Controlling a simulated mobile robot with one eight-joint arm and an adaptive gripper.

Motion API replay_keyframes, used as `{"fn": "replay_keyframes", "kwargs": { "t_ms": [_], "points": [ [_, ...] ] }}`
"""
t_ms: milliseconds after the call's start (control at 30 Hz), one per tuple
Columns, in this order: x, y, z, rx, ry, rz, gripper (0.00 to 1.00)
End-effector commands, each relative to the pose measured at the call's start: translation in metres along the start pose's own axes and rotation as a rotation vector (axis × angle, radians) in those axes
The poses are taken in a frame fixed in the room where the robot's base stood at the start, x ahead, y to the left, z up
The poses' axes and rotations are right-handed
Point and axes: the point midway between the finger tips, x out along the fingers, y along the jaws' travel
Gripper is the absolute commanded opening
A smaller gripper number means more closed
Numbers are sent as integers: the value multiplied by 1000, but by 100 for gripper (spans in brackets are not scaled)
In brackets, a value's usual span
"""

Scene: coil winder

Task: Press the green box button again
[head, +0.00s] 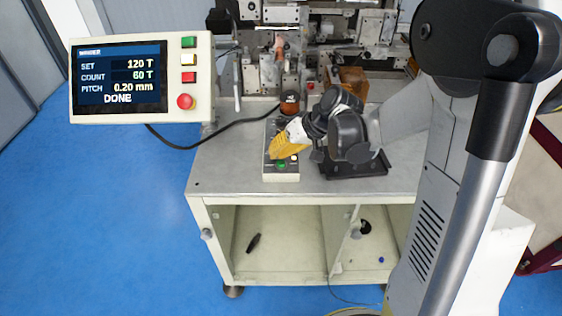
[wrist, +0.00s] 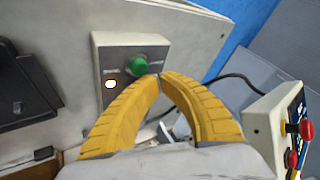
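The small grey button box (head: 281,177) sits on the front of the metal worktop. Its round green button (head: 281,165) has a small bright white round spot (head: 294,158) beside it. In the wrist view the green button (wrist: 138,65) and the white spot (wrist: 110,84) both show on the box face. My gripper (head: 275,153) has yellow fingers whose tips meet with nothing between them. In the wrist view the fingertips (wrist: 166,76) are just right of the green button. I cannot tell whether they touch the box.
A display panel (head: 122,78) at the left reads SET 120 T, COUNT 60 T, PITCH 0.20 mm, DONE. It has its own green, white and red buttons. The winding machine (head: 270,70) stands behind the box. A dark tray (head: 355,165) lies right of the box.

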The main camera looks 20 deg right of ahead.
Motion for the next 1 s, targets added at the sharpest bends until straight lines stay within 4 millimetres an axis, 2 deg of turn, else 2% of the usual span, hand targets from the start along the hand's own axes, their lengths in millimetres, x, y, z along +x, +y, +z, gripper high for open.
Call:
{"fn": "replay_keyframes", "kwargs": {
  "t_ms": [733,1000],
  "points": [
    [0,0,0,0,0,0,0],
    [7,4,4,0,0,0,0]
  ]
}}
